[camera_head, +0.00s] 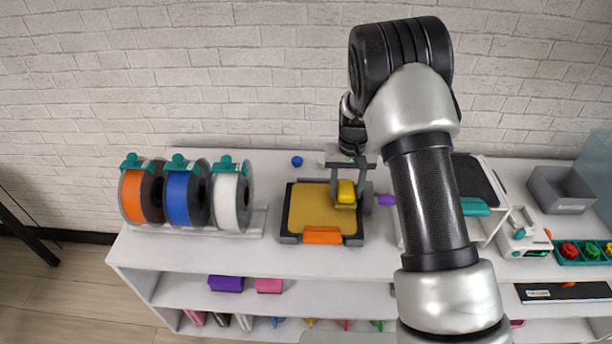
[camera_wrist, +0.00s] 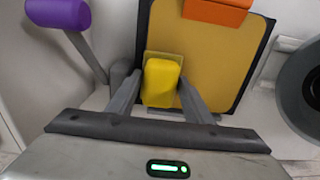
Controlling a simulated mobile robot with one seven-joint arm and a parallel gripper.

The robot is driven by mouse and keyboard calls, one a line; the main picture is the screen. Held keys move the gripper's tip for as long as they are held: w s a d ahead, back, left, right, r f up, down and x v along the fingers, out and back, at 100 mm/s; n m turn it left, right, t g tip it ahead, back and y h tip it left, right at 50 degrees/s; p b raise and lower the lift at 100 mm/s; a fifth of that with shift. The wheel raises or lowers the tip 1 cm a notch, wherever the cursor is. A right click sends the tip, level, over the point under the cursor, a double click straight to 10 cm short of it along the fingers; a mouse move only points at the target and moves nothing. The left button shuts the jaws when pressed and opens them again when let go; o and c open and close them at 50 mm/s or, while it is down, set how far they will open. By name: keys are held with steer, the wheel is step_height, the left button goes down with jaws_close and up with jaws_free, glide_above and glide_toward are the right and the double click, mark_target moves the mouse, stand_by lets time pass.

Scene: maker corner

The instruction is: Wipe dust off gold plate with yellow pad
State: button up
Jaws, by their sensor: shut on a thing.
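The gold plate (camera_head: 308,209) lies in a dark frame on the white shelf top, and fills the upper middle of the wrist view (camera_wrist: 210,60). The yellow pad (camera_head: 346,191) is at the plate's right side in the head view; it also shows in the wrist view (camera_wrist: 160,82). My gripper (camera_head: 347,196) is shut on the yellow pad, one finger on each side. The pad is over or on the plate; I cannot tell whether it touches. I cannot make out dust on the plate.
An orange block (camera_head: 322,236) sits at the plate's front edge. A purple-ended lever (camera_head: 386,200) is close to the right of my gripper. Orange, blue and white spools (camera_head: 228,199) stand left. A small blue ball (camera_head: 297,161) lies behind the plate.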

steer(key=r, duration=0.2)
steer(key=shift+a+r+p, duration=0.25)
steer(key=shift+r+p, duration=0.05)
steer(key=shift+p, duration=0.1)
steer(key=shift+r+p, duration=1.15)
steer(key=shift+r, duration=1.05)
